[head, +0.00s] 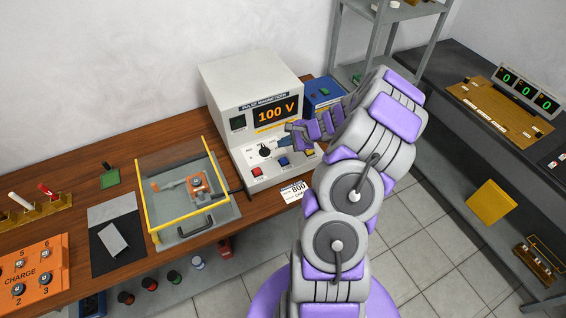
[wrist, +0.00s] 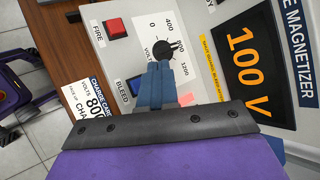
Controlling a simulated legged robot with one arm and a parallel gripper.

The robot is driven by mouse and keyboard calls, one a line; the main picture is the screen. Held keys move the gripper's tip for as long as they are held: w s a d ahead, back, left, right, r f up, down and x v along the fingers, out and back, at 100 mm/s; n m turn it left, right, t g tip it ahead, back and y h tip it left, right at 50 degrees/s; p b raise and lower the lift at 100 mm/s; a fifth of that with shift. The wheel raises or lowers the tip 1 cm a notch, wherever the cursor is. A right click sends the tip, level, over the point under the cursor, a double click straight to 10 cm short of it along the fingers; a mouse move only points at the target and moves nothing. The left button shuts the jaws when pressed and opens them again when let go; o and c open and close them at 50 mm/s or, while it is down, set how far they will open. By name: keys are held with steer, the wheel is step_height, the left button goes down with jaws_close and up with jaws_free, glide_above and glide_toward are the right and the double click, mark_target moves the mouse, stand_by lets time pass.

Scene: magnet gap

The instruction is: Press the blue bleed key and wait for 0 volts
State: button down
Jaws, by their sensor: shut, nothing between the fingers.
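The pulse magnetizer (head: 250,95) is a white box on the wooden bench. Its orange display (head: 276,110) reads 100 V, and the same display (wrist: 245,68) reads 100 V in the wrist view. The blue bleed key (head: 283,161) is low on its sloped front panel. In the wrist view the bleed key (wrist: 134,88) is partly hidden beside my fingers. My gripper (head: 290,127) is shut and empty, in front of the panel. In the wrist view my gripper (wrist: 154,66) has its fingertips over the panel by the black dial; contact cannot be told.
The red fire key (head: 257,171) and black voltage dial (head: 265,150) share the panel. A charge card (head: 293,190) showing 800 lies at the bench front. A yellow-edged clear guard (head: 150,215) stands left. A blue box (head: 322,92) sits behind right. A dark bench (head: 460,125) is at right.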

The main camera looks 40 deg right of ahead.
mark_target(286, 161)
steer(key=f+b, duration=0.1)
steer(key=f, duration=0.2)
steer(key=d+f+b, duration=0.1)
steer(key=f+b, duration=0.1)
steer(key=f, duration=0.1)
steer(key=shift+d+f, duration=0.15)
steer(key=shift+f, duration=0.1)
steer(key=shift+a+r, duration=0.1)
steer(key=shift+a, duration=0.4)
steer(key=shift+d, duration=0.15)
steer(key=shift+d, duration=0.25)
steer(key=shift+a, duration=0.3)
steer(key=shift+d, duration=0.2)
steer(key=shift+a+f+b, duration=0.1)
steer(key=shift+f+b, duration=0.15)
steer(key=shift+b, duration=0.05)
steer(key=shift+f, duration=0.2)
